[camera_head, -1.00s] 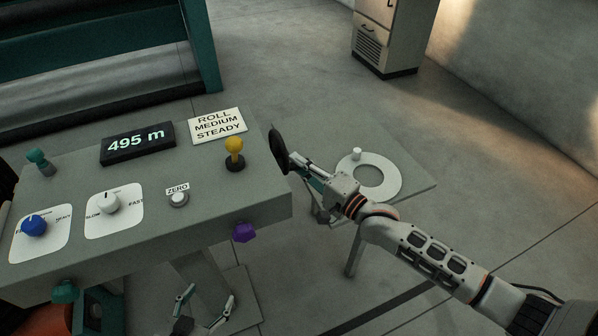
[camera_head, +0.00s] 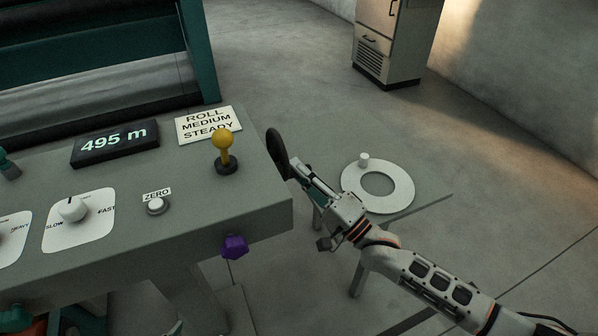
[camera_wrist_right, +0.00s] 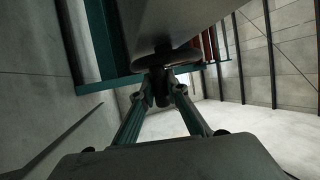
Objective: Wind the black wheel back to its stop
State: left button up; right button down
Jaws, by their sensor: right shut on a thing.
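The black wheel (camera_head: 277,153) is mounted at the right end of the grey console (camera_head: 200,220) and shows nearly edge-on in the head view. My right gripper (camera_head: 297,170) meets it from the right. In the right wrist view the wheel (camera_wrist_right: 185,60) lies flat-looking under the console, and my right gripper (camera_wrist_right: 162,92) is shut on its dark handle, which sticks out between the fingertips. What looks like a fingertip of my left gripper (camera_head: 175,328) shows at the bottom edge; the rest is cut off.
The console carries a display reading 495 m (camera_head: 115,142), a sign (camera_head: 208,124), a yellow-topped lever (camera_head: 224,150), a ZERO button (camera_head: 156,205) and a purple knob (camera_head: 235,246).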

jog(key=shift+f, duration=0.1)
jog(key=c, duration=2)
grip_release()
jog(key=v, duration=1.2)
